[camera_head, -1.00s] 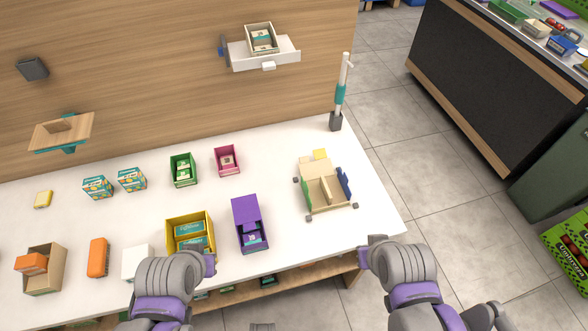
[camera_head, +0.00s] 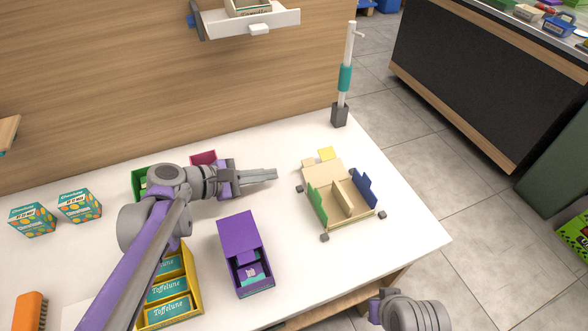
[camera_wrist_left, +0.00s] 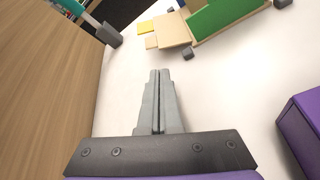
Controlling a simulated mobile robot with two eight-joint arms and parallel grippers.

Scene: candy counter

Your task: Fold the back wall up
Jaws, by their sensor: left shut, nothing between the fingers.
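The open tan box (camera_head: 340,197) lies on the right part of the white counter. Its green wall (camera_head: 317,203) stands on the left and its blue wall (camera_head: 366,187) on the right; a tan divider is inside. The tan back wall (camera_head: 322,173) lies folded out flat at the far side, with a yellow flap (camera_head: 327,153) beyond it. It also shows in the left wrist view (camera_wrist_left: 173,31). My left gripper (camera_head: 276,174) is shut and empty, left of the back wall and apart from it. Part of my right arm shows at the bottom; its fingers do not.
Small grey blocks (camera_head: 300,189) stand around the box. A purple box (camera_head: 240,240) and a yellow box (camera_head: 195,291) stand on the near left side. A grey-based post (camera_head: 339,114) stands at the back.

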